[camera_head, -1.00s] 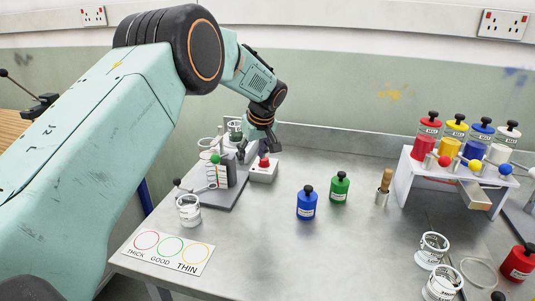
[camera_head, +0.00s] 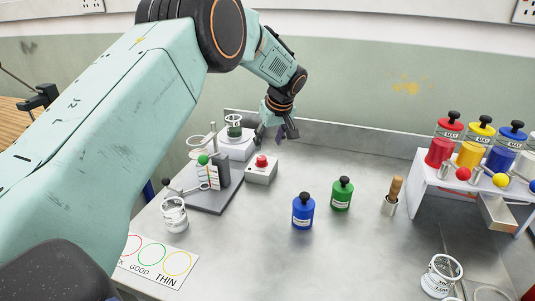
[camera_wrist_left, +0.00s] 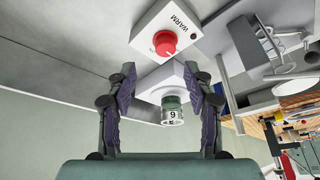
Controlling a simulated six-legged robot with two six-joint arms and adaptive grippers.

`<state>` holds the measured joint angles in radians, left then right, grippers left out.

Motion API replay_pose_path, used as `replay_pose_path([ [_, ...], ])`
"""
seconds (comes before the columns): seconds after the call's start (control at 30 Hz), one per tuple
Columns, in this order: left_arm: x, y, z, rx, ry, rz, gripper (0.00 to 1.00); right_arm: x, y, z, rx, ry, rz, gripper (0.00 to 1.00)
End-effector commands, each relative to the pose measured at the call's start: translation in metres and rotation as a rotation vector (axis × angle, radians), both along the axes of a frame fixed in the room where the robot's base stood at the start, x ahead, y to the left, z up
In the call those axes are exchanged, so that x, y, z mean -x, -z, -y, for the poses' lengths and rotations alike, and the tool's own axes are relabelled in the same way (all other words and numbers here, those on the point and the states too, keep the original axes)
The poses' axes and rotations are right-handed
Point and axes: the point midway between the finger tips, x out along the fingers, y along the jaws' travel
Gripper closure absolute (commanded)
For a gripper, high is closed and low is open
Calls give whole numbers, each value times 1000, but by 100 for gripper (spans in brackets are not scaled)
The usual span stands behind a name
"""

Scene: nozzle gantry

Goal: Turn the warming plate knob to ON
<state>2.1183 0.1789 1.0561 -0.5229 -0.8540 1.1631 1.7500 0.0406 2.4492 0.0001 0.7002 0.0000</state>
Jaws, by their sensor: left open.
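The red knob (camera_head: 261,160) sits on a small white box (camera_head: 259,174) beside the warming plate (camera_head: 234,149). In the left wrist view the knob (camera_wrist_left: 165,43) is on the box marked WARM (camera_wrist_left: 172,20), beyond my fingertips. A glass jar with green contents (camera_head: 234,131) stands on the plate; it also shows in the left wrist view (camera_wrist_left: 172,114) with a "9" on it. My left gripper (camera_head: 275,137) is open and empty, above and behind the knob, apart from it. In the left wrist view its fingers (camera_wrist_left: 159,75) are spread wide. My right gripper is out of view.
A grey stand (camera_head: 212,198) with a green ball and a white cup (camera_head: 174,214) are left of the box. Blue (camera_head: 303,212) and green (camera_head: 342,195) bottles stand to its right. A white rack (camera_head: 430,178) of coloured bottles is at far right.

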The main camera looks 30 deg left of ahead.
Motion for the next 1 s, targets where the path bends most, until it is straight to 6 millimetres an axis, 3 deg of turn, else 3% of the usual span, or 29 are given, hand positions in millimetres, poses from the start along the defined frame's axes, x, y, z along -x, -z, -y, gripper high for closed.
replay_pose_path([
  [0.3, -4, 46, -16, 1, -2, -4, 48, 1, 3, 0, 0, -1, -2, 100],
  [0.5, -10, 65, -22, 1, -3, -2, 48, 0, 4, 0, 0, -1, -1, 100],
  [0.87, -13, 69, -24, 1, -1, -1, 48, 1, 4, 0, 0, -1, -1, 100],
  [1.0, -14, 69, -24, 1, -1, -1, 60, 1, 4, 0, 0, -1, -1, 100],
])
